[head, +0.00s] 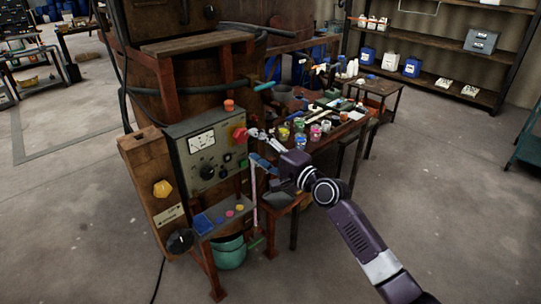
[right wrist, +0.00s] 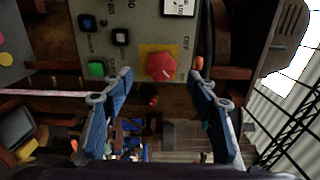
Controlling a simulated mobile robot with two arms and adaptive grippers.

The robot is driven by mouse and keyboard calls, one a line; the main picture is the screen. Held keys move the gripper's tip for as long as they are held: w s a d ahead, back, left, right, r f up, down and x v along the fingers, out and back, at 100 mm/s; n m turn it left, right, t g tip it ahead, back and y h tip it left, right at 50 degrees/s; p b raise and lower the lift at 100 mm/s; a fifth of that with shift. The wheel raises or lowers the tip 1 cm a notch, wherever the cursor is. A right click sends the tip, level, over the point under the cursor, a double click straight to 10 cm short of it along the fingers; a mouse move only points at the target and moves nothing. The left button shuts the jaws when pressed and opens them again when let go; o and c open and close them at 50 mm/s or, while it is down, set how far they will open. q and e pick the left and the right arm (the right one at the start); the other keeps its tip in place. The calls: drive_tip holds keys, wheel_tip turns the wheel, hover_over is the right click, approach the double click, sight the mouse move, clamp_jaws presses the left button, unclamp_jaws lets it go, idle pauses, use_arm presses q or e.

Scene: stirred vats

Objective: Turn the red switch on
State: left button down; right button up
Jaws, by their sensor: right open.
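The red switch (head: 240,134) is a knob on the right part of the grey control panel (head: 176,146) on the vat frame. In the right wrist view the red switch (right wrist: 161,67) sits on a yellow square plate with small lettering beside it, seen rotated. My right gripper (head: 254,133) is open, just to the right of the switch. In the right wrist view the two blue fingers of the gripper (right wrist: 160,84) stand apart on either side of the switch, with nothing between them touching it. My left gripper is not in view.
The panel also carries a dial (head: 208,172), a meter (head: 201,141) and a green button (right wrist: 96,68). An orange-red button (head: 229,105) stands on top of the panel. A table (head: 327,148) with several paint jars is behind my right arm.

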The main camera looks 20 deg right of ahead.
drive_tip(key=v, duration=0.6)
drive_tip(key=shift+s, duration=0.4)
drive_tip(key=shift+d, duration=0.1)
drive_tip(key=s+d+f+n+g+h+b, duration=0.1)
drive_tip(key=s+d+f+n+g+h, duration=0.15)
drive_tip(key=f, duration=1.45)
drive_tip(key=s+d+f+n+g+h+b, duration=0.1)
drive_tip(key=s+d+f+g+h, duration=0.15)
drive_tip(key=f, duration=1.45)
drive_tip(key=s+a+f+n+g+b, duration=0.1)
drive_tip(key=s+f+n+g, duration=0.1)
drive_tip(key=s+f, duration=0.65)
drive_tip(key=s+a+f+n+g, duration=0.15)
drive_tip(key=s+f, duration=0.45)
drive_tip(key=f, duration=0.6)
drive_tip(key=s+a+f+n+g, duration=0.2)
drive_tip(key=s+f, duration=0.4)
drive_tip(key=s, duration=0.6)
drive_tip(key=s+a+f+n+g+b, duration=0.1)
drive_tip(key=s+f, duration=0.5)
drive_tip(key=s, duration=0.7)
drive_tip(key=s+a+f+n+g+h+b, duration=0.1)
drive_tip(key=s+a+f+n+g, duration=0.2)
drive_tip(key=s, duration=0.9)
wheel_tip(320, 180, down, 4)
drive_tip(key=n+g, duration=0.1)
drive_tip(key=n, duration=0.2)
drive_tip(key=shift+s+n, duration=0.3)
drive_tip(key=shift+n, duration=0.1)
drive_tip(key=shift+g, duration=0.25)
